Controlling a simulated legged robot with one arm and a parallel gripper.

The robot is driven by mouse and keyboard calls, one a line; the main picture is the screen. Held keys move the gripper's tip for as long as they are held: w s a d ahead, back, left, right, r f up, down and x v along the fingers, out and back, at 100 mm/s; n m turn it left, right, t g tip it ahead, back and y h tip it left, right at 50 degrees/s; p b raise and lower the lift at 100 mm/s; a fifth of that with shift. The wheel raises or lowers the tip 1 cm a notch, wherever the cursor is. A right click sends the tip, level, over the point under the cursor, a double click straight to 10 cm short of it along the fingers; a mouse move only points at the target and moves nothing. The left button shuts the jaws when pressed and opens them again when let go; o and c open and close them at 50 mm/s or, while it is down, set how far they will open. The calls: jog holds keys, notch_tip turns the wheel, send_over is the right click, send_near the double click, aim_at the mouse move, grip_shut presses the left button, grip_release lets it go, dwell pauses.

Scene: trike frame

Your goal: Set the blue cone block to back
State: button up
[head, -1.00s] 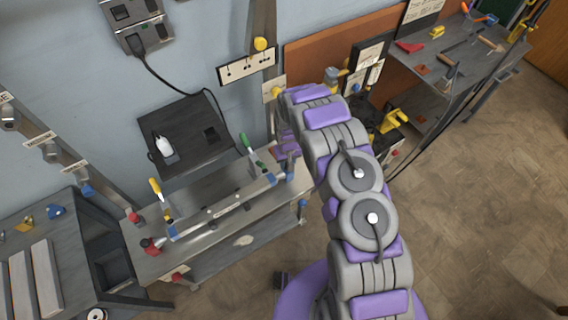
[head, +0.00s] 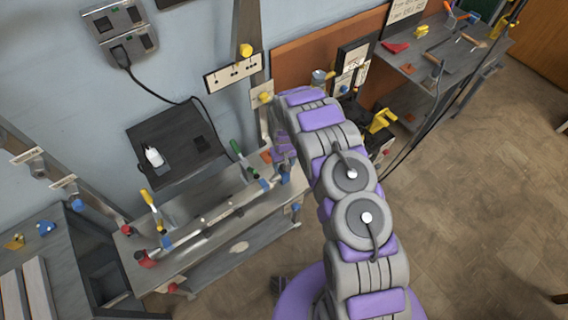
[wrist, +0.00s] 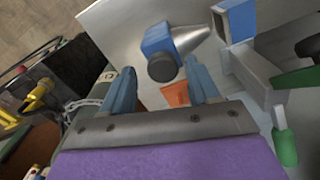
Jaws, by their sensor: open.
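The blue cone block (wrist: 160,42) shows in the wrist view, just beyond my fingertips. It has a blue square body, a dark round end facing me and a grey cone pointing right. It lies over a light grey surface. My gripper (wrist: 160,70) is open, with its two blue fingers apart and nothing held between them. I cannot tell whether a finger touches the block. In the head view my gripper (head: 280,150) is over the right end of the metal bench (head: 200,215), partly hidden by my arm. The cone block is not clearly told there.
An orange piece (wrist: 175,94) lies behind the fingers, and a green-handled tool (wrist: 284,145) is at right. Another blue part (wrist: 235,20) stands right of the cone. The wall panel (head: 234,72) and a dark shelf (head: 175,145) are behind the bench. Floor at right is open.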

notch_tip(320, 180, up, 17)
jog(key=p, duration=0.1)
jog(key=shift+p, duration=0.4)
jog(key=shift+d+r, duration=0.1)
jog(key=shift+d, duration=0.05)
jog(key=s+d+r+m, duration=0.1)
jog(key=s+d+r, duration=0.2)
jog(key=s+r, duration=0.3)
jog(key=s+d+r+b, duration=0.1)
jog(key=s+d+r, duration=0.25)
jog(key=r, duration=0.35)
jog(key=s+d+r+m, duration=0.1)
jog(key=s+d+r, duration=0.1)
jog(key=s+r, duration=0.45)
jog(key=s+d+r+m+g, duration=0.1)
jog(key=s+d+r, duration=0.1)
jog(key=s, duration=1.1)
jog(key=s+d+r+b, duration=0.1)
jog(key=s+r, duration=0.4)
jog(key=s, duration=0.8)
jog(key=shift+d+r+m+g, duration=0.25)
jog(key=shift+d+m+g, duration=0.15)
jog(key=shift+d, duration=0.2)
